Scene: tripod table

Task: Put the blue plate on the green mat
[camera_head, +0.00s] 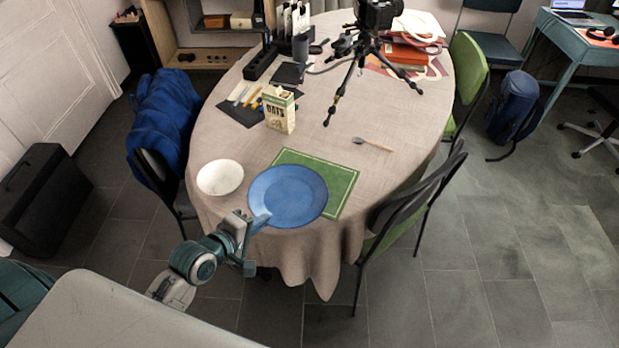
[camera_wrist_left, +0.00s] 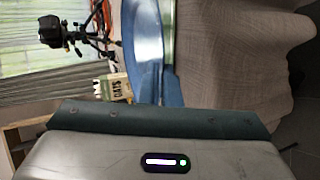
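The blue plate (camera_head: 288,196) lies over the lower left part of the green mat (camera_head: 344,188), face up. Its left and front parts reach past the mat, near the table's front edge. I cannot tell whether it rests on the mat or is just above it. My left gripper (camera_head: 258,222) is at the plate's lower left rim, with its fingers close together on it. The left wrist view shows the fingers (camera_wrist_left: 158,84) at the rim of the plate (camera_wrist_left: 147,35), with a strip of the mat (camera_wrist_left: 167,30) beside it. My right gripper is not in view.
A white bowl (camera_head: 220,177) stands just left of the plate. An oats carton (camera_head: 280,110), a spoon (camera_head: 372,144) and a camera tripod (camera_head: 362,62) stand or lie farther back. A dark chair (camera_head: 412,205) is at the table's right front. Bare cloth lies right of the mat.

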